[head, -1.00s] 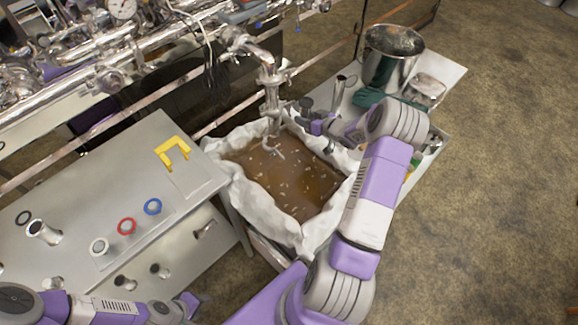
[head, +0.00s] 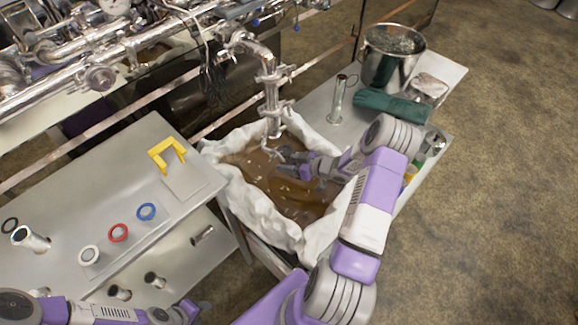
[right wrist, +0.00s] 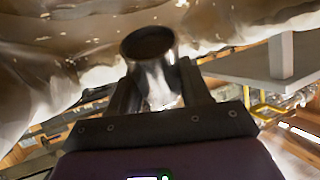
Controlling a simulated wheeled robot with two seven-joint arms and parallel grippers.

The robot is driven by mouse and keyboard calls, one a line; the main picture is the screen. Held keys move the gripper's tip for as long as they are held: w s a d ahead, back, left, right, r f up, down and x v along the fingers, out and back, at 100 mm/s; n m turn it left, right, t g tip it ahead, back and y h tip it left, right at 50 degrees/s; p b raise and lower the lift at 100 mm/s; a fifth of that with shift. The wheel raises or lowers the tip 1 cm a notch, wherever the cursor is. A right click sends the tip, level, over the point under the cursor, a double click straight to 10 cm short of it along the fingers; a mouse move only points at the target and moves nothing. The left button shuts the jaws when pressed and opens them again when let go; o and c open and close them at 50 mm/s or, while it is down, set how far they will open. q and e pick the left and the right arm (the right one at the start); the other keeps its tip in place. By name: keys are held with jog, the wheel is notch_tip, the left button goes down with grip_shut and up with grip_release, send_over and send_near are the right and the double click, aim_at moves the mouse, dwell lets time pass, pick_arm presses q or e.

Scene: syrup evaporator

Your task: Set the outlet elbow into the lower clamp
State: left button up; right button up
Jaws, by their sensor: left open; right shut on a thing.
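The steel downpipe (head: 271,92) hangs from the evaporator piping over the lined tank, with clamp fittings along it. The lower clamp (head: 274,108) is near its bottom end. My right gripper (head: 284,163) is low over the tank, just below and right of the pipe's end. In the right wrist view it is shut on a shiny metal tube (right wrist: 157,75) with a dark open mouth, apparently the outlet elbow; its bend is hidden. I cannot tell whether it touches the pipe. My left gripper (head: 196,309) is open and empty at the bottom left, before the bench.
The tank's white liner (head: 262,217) surrounds brown liquid. The left bench (head: 120,185) holds a yellow bracket (head: 167,153), blue (head: 147,211) and red (head: 118,232) rings, and metal fittings. The right table holds a steel tube (head: 337,103), bucket (head: 389,60) and green cloth (head: 390,104).

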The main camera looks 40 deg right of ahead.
jog(key=w+d, duration=0.1)
jog(key=w, duration=0.5)
jog(key=shift+w+r+b, duration=0.25)
jog(key=shift+r+b, duration=0.2)
dwell(1.3)
jog(key=shift+w+d, duration=0.1)
jog(key=shift+w, duration=0.2)
dwell(0.6)
jog(key=o, duration=1.4)
jog(key=p+v, duration=0.2)
jog(key=v, duration=0.5)
jog(key=shift+s+r, duration=0.2)
jog(key=shift+s, duration=0.05)
